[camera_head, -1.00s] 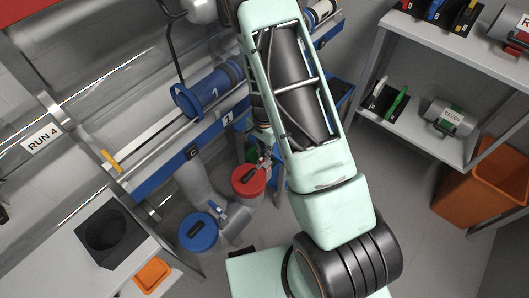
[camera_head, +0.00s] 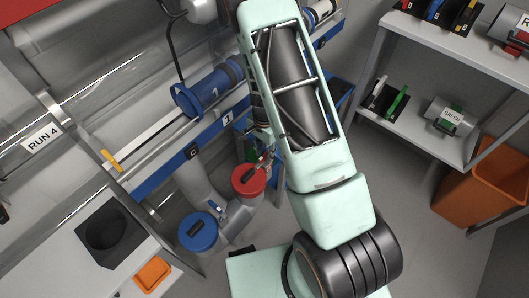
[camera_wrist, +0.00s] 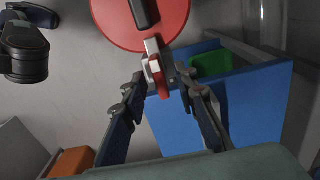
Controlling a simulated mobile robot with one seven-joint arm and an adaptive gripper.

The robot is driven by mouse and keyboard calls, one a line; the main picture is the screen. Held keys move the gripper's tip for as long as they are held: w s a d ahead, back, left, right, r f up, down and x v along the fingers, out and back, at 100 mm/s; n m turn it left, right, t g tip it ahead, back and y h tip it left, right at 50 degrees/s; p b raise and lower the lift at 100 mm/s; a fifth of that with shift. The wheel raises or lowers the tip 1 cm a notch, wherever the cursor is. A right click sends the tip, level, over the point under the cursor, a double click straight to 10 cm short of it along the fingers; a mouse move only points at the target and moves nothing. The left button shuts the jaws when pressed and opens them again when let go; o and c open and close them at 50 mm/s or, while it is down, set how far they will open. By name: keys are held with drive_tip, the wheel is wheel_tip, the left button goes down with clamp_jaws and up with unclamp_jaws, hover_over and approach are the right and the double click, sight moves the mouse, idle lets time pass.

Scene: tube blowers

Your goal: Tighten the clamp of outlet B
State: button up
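A red round cap (camera_head: 248,180) with a black handle sits at the end of a grey pipe below the blue rail, and it fills the top of the wrist view (camera_wrist: 120,22). A small red and white clamp lever (camera_wrist: 157,68) stands at its near edge. My gripper (camera_wrist: 160,84) points at this lever, with one finger on each side. Whether the fingertips press on it cannot be told. In the head view my arm hides most of the gripper beside the red cap. No outlet letter B is readable.
A blue cap (camera_head: 197,232) with a small blue lever is left of the red one. A blue open bin (camera_wrist: 255,90) with a green thing inside is close right of my gripper. A shelf (camera_head: 435,140) and an orange bin (camera_head: 482,195) stand at the right.

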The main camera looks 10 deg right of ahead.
sight(264, 154)
wheel_tip(264, 154, up, 12)
idle(0.6)
idle(0.4)
